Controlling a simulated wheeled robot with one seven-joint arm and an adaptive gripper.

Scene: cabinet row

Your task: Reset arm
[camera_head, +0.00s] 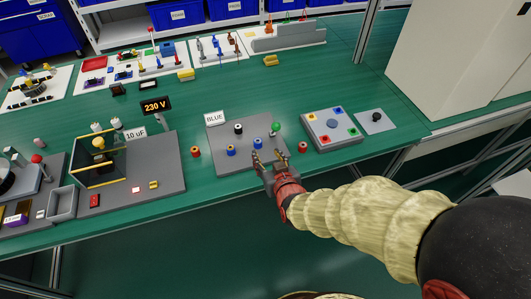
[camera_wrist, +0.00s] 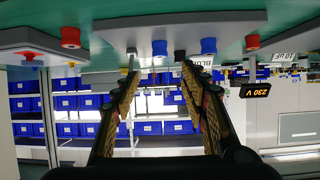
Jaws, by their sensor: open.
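My gripper (camera_head: 270,157) is open at the front edge of the grey BLUE plate (camera_head: 215,142), on the green bench. Its fingers also show in the wrist view (camera_wrist: 158,75), spread apart with nothing visible between them. A blue peg (camera_head: 258,143) stands just behind the fingertips in the head view. Another blue peg (camera_head: 231,150) is to their left, and a red peg (camera_head: 302,147) is to their right. I cannot tell whether a finger touches the plate. My arm reaches in from the lower right.
A green ball-topped part (camera_head: 276,127) and a black-topped peg (camera_head: 238,129) are close behind my gripper. A pale cabinet (camera_head: 450,55) is at the right. Bench behind the plate has free room.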

